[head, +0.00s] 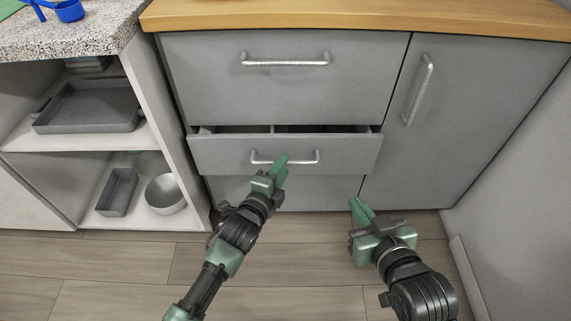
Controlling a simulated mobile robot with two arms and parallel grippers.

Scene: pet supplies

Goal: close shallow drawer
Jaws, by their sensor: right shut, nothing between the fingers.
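The shallow drawer (220,153) is a narrow grey drawer in the middle of the cabinet. It stands partly open, and a dark gap shows behind its front's top edge. Its silver bar handle (304,160) runs across the front. My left gripper (281,160) is at the drawer front, and its fingertips overlap the handle in the head view. I cannot tell whether it touches or grips the handle. My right gripper (358,205) is shut and empty, low and to the right of the drawer, apart from it.
A larger closed drawer (200,80) is above, and another front (230,190) is below. A closed cabinet door (460,120) is at right, beside a wall (530,180). The open shelf unit (155,135) at left holds a grey tray (88,108) and a round bowl (165,194). The wooden floor (110,265) is clear.

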